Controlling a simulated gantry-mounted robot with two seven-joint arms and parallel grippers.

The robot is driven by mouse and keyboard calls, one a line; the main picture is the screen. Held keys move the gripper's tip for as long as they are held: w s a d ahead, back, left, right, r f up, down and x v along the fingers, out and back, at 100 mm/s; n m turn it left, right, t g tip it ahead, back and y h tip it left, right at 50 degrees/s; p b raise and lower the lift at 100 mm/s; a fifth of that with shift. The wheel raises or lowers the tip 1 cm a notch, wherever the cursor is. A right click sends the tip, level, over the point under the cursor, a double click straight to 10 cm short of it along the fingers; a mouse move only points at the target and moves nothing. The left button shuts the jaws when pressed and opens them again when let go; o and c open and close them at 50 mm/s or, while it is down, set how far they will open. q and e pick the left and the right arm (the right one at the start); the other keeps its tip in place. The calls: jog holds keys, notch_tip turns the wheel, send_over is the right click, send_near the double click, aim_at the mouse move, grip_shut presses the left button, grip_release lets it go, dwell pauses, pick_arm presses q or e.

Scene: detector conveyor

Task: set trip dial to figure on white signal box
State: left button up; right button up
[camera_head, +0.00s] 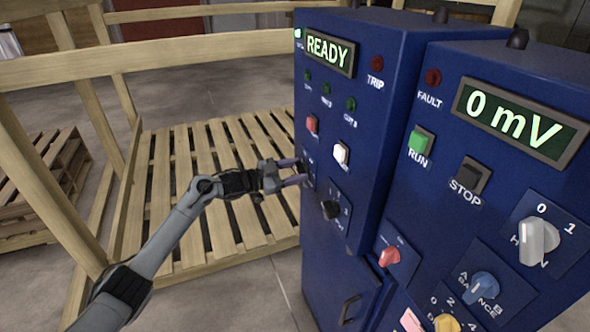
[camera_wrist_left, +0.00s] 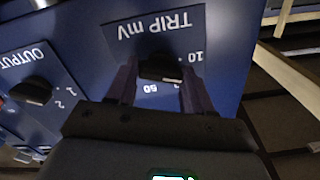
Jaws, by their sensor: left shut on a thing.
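The trip dial is a black knob (camera_wrist_left: 160,68) on a blue plate lettered TRIP mV (camera_wrist_left: 185,40), upside down in the left wrist view. A 10 and another number are printed near the knob. My left gripper (camera_wrist_left: 158,88) is shut on the knob, one finger on each side. In the head view, my left gripper (camera_head: 302,174) reaches the front of the left blue cabinet (camera_head: 385,80), where the dial is mostly hidden. That cabinet's display (camera_head: 330,52) reads READY. Both cabinets look blue; I see no white box. My right gripper is not in view.
The OUTPUT knob (camera_wrist_left: 32,90) sits beside the trip plate; it also shows in the head view (camera_head: 330,209). The right blue cabinet (camera_head: 450,190) has a 0 mV display (camera_head: 520,118) and several knobs. A wooden pallet (camera_head: 200,150) and rails stand behind my arm.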

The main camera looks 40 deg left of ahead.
pick_arm(q)
jog(key=shift+m, duration=3.7)
jog(key=o, duration=1)
jog(key=shift+o, duration=0.2)
jog(key=shift+s, duration=0.1)
jog(key=p+v, duration=0.1)
jog(key=v, duration=0.9)
jog(key=shift+s+a+p, duration=0.15)
jog(key=shift+s+p, duration=0.1)
jog(key=shift+p, duration=0.15)
jog(key=shift+f, duration=0.1)
